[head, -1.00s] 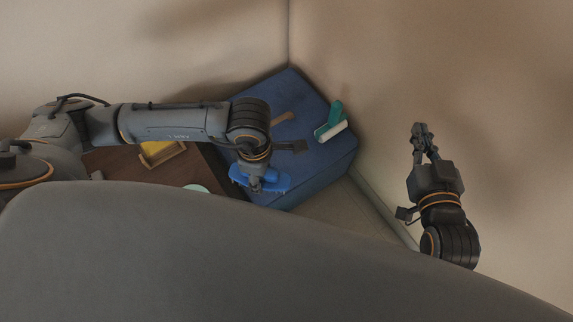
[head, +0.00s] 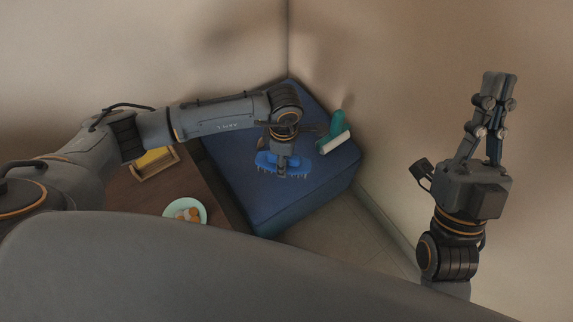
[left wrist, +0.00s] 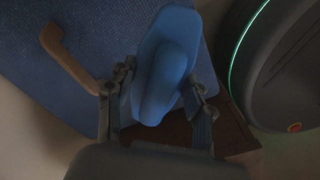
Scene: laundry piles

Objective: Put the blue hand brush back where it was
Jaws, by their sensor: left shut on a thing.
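The blue hand brush (head: 268,163) hangs bristles down from my left gripper (head: 281,158), over the blue upholstered block (head: 319,187). In the left wrist view the brush (left wrist: 160,75) sits between the two fingers of my left gripper (left wrist: 160,98), which is shut on it. I cannot tell whether the bristles touch the block's top. My right gripper (head: 502,80) is raised at the right, empty, with its fingertips together.
A green brush with pale bristles (head: 334,135) lies on the block near the wall. A brown handle (left wrist: 73,62) shows on the blue surface in the left wrist view. A wooden table (head: 150,195) at left bears a yellow box (head: 154,162) and a plate (head: 172,208).

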